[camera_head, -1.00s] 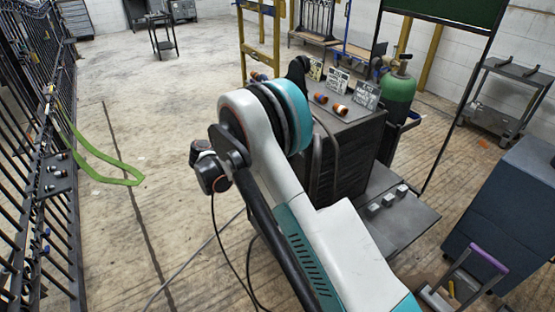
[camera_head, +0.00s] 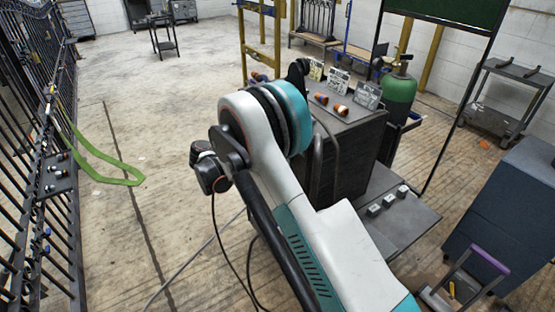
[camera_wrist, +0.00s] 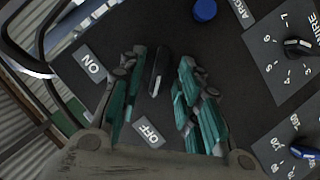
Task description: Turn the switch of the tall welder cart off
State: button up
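In the wrist view, the switch (camera_wrist: 158,74) is a black elongated knob on the dark panel (camera_wrist: 238,92). Its lower end points roughly toward the OFF label (camera_wrist: 149,132); the ON label (camera_wrist: 90,63) lies to its left. My gripper (camera_wrist: 161,62) is open, with one teal finger on each side of the knob. Gaps show between the knob and both fingers; I cannot tell the depth between them. In the head view, a tall dark cart (camera_head: 350,158) stands right of my arm. My gripper is hidden there behind the arm.
A blue button (camera_wrist: 205,10), a black dial (camera_wrist: 298,46) and a blue dial (camera_wrist: 305,152) sit on the panel. A green cylinder (camera_head: 397,92) stands behind the cart. A barred gate (camera_head: 50,150) is at left; the middle floor is mostly clear.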

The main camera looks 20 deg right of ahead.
jog(key=v, duration=1.2)
